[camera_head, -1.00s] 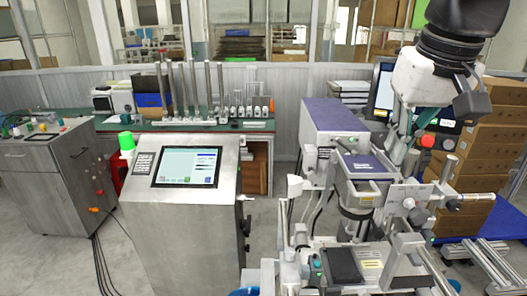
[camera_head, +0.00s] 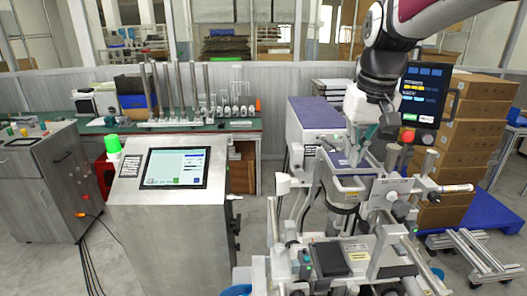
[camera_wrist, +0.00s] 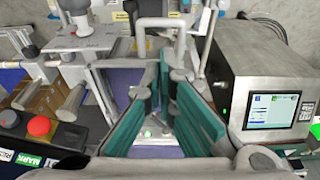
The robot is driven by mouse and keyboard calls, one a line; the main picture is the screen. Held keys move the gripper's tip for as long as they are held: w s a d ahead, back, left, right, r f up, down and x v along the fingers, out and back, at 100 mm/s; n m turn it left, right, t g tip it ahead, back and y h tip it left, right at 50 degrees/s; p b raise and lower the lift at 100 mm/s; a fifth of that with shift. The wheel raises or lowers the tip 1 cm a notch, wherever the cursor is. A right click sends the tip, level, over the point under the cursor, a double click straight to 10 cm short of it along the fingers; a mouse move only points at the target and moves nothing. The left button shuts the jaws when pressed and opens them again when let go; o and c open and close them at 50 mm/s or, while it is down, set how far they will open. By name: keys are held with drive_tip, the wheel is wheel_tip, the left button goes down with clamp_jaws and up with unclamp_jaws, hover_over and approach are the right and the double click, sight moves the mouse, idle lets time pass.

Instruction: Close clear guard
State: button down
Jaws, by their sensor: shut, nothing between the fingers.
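The machine (camera_head: 345,255) stands at the front right, with a purple-topped plate (camera_head: 345,184) near its middle. My gripper (camera_head: 360,145) is low over this plate, pointing down. In the wrist view my gripper's teal fingers (camera_wrist: 161,82) are close together at their tips with nothing held. A grey frame with purple surfaces (camera_wrist: 120,85) lies just beyond and beside them. I cannot clearly make out the clear guard or its angle, and I cannot tell whether the fingers touch anything.
A steel console with a screen (camera_head: 174,167) stands left of the machine. A control panel with a red button (camera_head: 407,136) is close right of my gripper; its red button shows in the wrist view (camera_wrist: 39,126). Cardboard boxes (camera_head: 470,140) are stacked behind at right.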

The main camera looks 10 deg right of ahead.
sight(354, 171)
drive_tip(key=f, duration=0.4)
drive_tip(key=shift+s+a+p, duration=0.1)
drive_tip(key=shift+s+p, duration=0.2)
drive_tip(key=shift+s, duration=0.1)
drive_tip(key=shift+f, duration=0.1)
drive_tip(key=s+b+x, duration=0.2)
drive_tip(key=b+x, duration=0.1)
drive_tip(key=x, duration=1)
drive_tip(key=shift+s+a+f, duration=0.25)
drive_tip(key=shift+s+f, duration=0.05)
drive_tip(key=shift+s, duration=0.05)
